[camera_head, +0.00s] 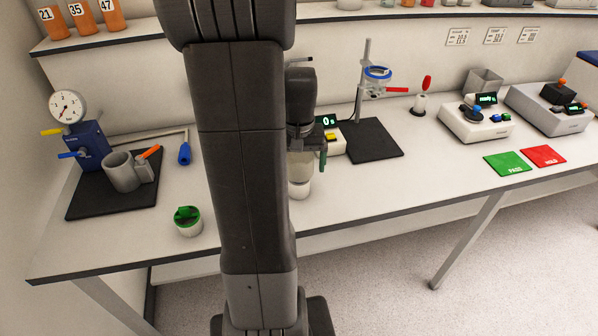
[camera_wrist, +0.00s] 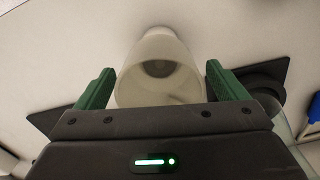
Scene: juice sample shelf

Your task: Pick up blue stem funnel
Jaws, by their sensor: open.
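A pale, translucent, cone-like vessel (camera_wrist: 160,85) lies between my open fingers in the wrist view, with a dark round opening at its far end. It looks like a funnel, but I see no blue stem on it. In the head view the pale vessel (camera_head: 300,168) shows under my gripper (camera_head: 306,152), above a white base (camera_head: 299,190). My gripper (camera_wrist: 160,90) is open, with a green finger on either side of the vessel. Contact cannot be told. My arm hides part of the bench.
A stand with a blue ring (camera_head: 377,73) and red handle rises from a black mat (camera_head: 372,140) at the right. Two instruments stand farther right. The front bench right of the vessel is clear.

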